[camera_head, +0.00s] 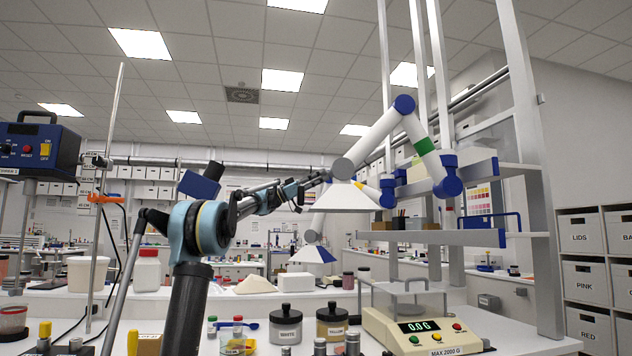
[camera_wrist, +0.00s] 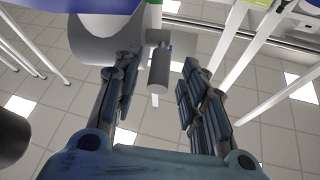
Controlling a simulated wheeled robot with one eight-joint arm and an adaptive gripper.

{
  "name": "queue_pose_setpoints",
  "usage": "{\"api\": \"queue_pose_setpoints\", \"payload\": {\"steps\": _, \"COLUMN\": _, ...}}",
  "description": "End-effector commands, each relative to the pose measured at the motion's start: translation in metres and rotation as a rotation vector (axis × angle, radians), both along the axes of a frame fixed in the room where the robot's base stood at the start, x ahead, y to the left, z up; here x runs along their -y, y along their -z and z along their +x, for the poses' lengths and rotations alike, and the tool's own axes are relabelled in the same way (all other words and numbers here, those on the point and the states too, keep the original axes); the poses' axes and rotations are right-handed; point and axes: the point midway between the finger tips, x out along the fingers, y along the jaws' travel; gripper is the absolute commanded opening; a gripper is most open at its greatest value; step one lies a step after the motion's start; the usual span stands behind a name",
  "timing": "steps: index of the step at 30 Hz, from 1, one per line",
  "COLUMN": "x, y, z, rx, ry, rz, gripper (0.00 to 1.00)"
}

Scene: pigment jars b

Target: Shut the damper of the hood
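The fume hood (camera_head: 345,199) is a white flared cone on a jointed white arm with blue joints, right of centre in the head view. In the head view my gripper (camera_head: 318,180) reaches up to the hood's neck, beside a round grey part (camera_head: 343,168). In the wrist view my gripper (camera_wrist: 160,75) is open, its two dark fingers apart. A small grey cylindrical handle (camera_wrist: 158,66), probably the damper's, shows in the gap between them, by a white tube with a grey end (camera_wrist: 95,38). I cannot tell whether a finger touches the handle, or the damper's position.
The hood arm (camera_head: 380,132) and upright posts (camera_head: 525,170) with shelves stand close on the right. Below are a scale (camera_head: 420,325), jars (camera_head: 286,325) and a white tub (camera_head: 88,273) on the bench. A blue device (camera_head: 40,150) stands at left.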

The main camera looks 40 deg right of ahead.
Motion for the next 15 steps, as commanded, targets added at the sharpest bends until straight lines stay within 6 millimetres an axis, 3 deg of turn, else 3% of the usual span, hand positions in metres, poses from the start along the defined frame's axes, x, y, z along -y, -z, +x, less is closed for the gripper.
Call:
{"api": "queue_pose_setpoints", "payload": {"steps": 8, "x": -0.006, "y": 0.005, "z": 0.007, "rx": 0.0, "ry": -0.002, "rz": 0.0, "gripper": 0.39}}
{"api": "queue_pose_setpoints", "payload": {"steps": 15, "x": -0.033, "y": 0.024, "z": 0.035, "rx": -0.001, "ry": -0.003, "rz": 0.0, "gripper": 0.39}}
